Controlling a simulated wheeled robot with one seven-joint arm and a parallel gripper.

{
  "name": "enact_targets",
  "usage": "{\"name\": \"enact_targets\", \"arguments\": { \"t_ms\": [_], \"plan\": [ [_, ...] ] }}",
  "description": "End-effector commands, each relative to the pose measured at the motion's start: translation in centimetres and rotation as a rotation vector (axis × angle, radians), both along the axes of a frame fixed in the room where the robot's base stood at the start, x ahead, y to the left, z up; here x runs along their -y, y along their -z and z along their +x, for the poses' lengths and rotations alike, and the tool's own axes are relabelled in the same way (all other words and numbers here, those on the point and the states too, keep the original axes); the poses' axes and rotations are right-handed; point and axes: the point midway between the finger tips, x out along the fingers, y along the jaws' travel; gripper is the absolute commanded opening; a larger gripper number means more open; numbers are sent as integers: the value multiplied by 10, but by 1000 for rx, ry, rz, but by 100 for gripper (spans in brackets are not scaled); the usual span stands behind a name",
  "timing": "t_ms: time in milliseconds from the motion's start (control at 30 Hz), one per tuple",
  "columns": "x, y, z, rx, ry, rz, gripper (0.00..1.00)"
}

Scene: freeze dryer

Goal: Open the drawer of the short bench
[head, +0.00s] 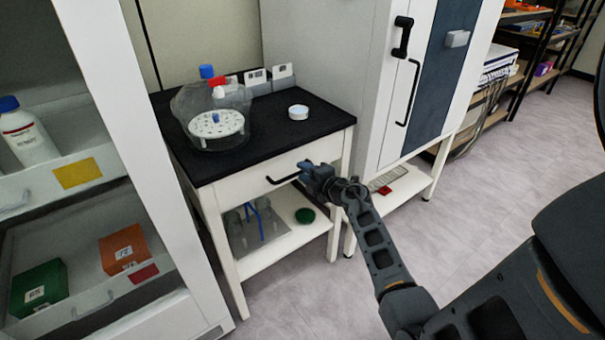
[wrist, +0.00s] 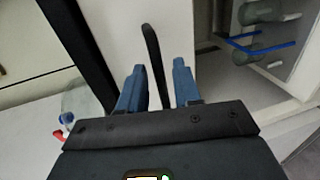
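The short bench (head: 262,120) has a black top and a white front with a drawer (head: 247,190). The drawer looks closed, its front level with the bench. Its black bar handle (head: 284,179) is on the front, partly behind my gripper in the head view. My gripper (head: 305,166) is at the right end of the handle. In the wrist view its two blue fingers (wrist: 158,80) are apart, with the handle (wrist: 151,50) between them and a gap on each side. Whether a finger touches the handle cannot be told.
A clear vessel (head: 214,115) with a perforated plate and a small round container (head: 298,112) stand on the bench. A glass-fronted cabinet is left, a tall white unit right. Floor in front is clear.

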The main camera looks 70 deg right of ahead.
Motion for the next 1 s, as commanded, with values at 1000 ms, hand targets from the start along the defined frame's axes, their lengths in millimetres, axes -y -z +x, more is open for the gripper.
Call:
{"name": "enact_targets", "arguments": {
  "t_ms": [1000],
  "plan": [
    [8, 3, 14, 0, -1, 0, 0]
  ]
}}
